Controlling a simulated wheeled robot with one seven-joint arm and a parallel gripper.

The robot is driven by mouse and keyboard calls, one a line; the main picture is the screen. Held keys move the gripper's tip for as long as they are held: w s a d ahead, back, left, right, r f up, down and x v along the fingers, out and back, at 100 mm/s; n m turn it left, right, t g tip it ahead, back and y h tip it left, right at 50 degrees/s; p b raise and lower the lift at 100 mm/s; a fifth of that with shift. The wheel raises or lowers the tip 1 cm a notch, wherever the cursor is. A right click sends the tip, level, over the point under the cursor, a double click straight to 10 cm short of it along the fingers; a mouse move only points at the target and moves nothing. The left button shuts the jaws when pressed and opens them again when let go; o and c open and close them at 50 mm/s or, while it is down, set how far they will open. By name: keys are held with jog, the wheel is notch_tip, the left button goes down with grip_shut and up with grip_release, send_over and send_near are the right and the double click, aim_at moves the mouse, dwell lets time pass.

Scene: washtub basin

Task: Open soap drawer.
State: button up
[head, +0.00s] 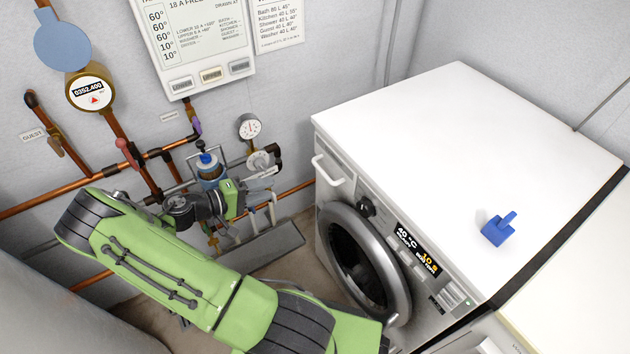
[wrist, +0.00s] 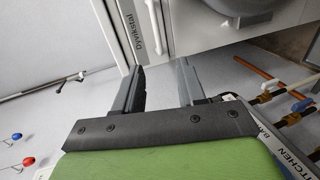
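The white washing machine (head: 470,130) stands at the right in the head view. Its soap drawer (head: 343,165) is at the upper left corner of the front, with a white bar handle (head: 328,172); the drawer looks flush with the front.
The round door (head: 365,262) is below the drawer. A blue object (head: 498,228) lies on the machine top. Copper pipes (head: 125,165), a gauge (head: 249,127) and valves line the wall behind my gripper. Open space lies between my gripper and the handle.

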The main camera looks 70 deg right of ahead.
jog(key=b+x, duration=0.3)
jog(key=x, duration=1.3)
jog(key=shift+s+d+r+h, duration=0.2)
jog(key=shift+s+r+h, duration=0.05)
jog(key=shift+s+h, duration=0.05)
grip_shut()
